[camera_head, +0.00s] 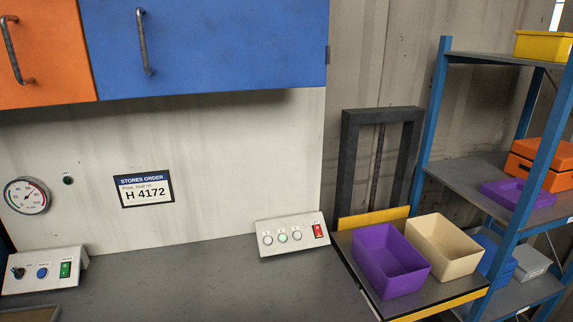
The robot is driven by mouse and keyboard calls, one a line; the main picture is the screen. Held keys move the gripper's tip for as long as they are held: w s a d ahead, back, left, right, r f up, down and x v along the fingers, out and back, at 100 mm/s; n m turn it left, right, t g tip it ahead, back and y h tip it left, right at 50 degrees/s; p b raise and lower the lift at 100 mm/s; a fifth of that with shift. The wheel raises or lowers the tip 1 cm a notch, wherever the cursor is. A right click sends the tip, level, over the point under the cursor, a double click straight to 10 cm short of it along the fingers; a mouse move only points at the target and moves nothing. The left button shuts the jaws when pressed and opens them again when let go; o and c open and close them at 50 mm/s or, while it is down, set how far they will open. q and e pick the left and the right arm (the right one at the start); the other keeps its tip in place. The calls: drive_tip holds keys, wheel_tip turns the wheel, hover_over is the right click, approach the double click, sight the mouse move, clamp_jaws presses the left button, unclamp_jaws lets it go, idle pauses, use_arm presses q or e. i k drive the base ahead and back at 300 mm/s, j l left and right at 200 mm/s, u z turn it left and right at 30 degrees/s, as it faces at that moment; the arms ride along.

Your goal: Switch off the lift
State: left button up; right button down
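The lift is a dark upright frame (348,165) against the back wall, with a yellow-edged platform (455,305) in front of it. A purple bin (392,262) and a cream bin (445,247) stand side by side on the platform. Left of it, on the grey worktop, is a sloped white control box (292,237). It has three round buttons, the middle one (283,237) greenish and seemingly lit, and a red rocker switch (318,230) at its right end. I cannot tell the rocker's position. Neither of my grippers is in view.
Another white box (44,270) with a knob, a blue button and a green rocker stands on the worktop (190,290) at left. A gauge (27,195) and an H 4172 sign (144,188) are on the wall. Cabinets (205,45) overhang. A blue shelf rack (432,120) stands at right.

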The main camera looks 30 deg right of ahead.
sight(318, 230)
drive_tip(key=z, duration=1.2)
